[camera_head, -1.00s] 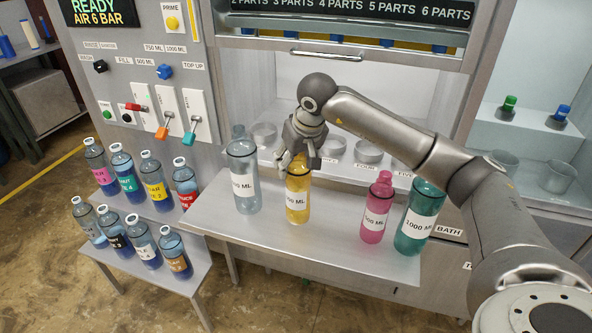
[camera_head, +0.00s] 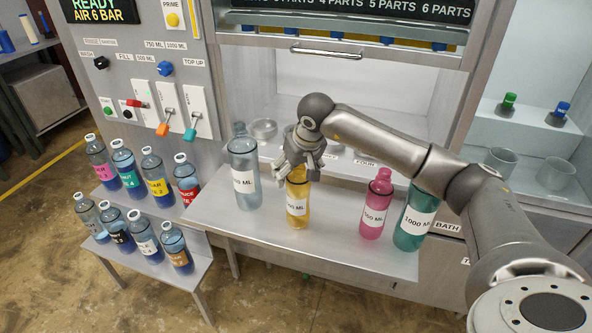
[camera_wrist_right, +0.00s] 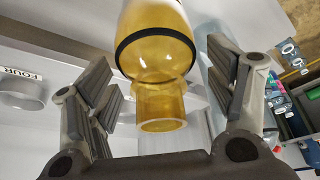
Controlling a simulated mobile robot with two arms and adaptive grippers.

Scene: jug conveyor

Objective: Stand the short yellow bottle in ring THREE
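The short yellow bottle (camera_head: 298,204) stands upright on the steel shelf in front of the bay, its label facing me. My right gripper (camera_head: 299,170) is over its top and hides the neck in the head view. In the right wrist view the yellow bottle (camera_wrist_right: 160,60) has its neck and open mouth between the spread fingers of my right gripper (camera_wrist_right: 165,90), with gaps on both sides. The rings stand in a row behind; one marked FOUR (camera_wrist_right: 22,95) shows in the wrist view. Ring THREE cannot be made out behind my gripper. My left gripper is not in view.
A tall clear bottle (camera_head: 244,175) stands close left of the yellow one. A pink bottle (camera_head: 376,208) and a teal bottle (camera_head: 414,215) stand to the right. Several labelled blue bottles fill a stepped rack (camera_head: 192,262) at left. The shelf (camera_head: 336,225) is bare between yellow and pink.

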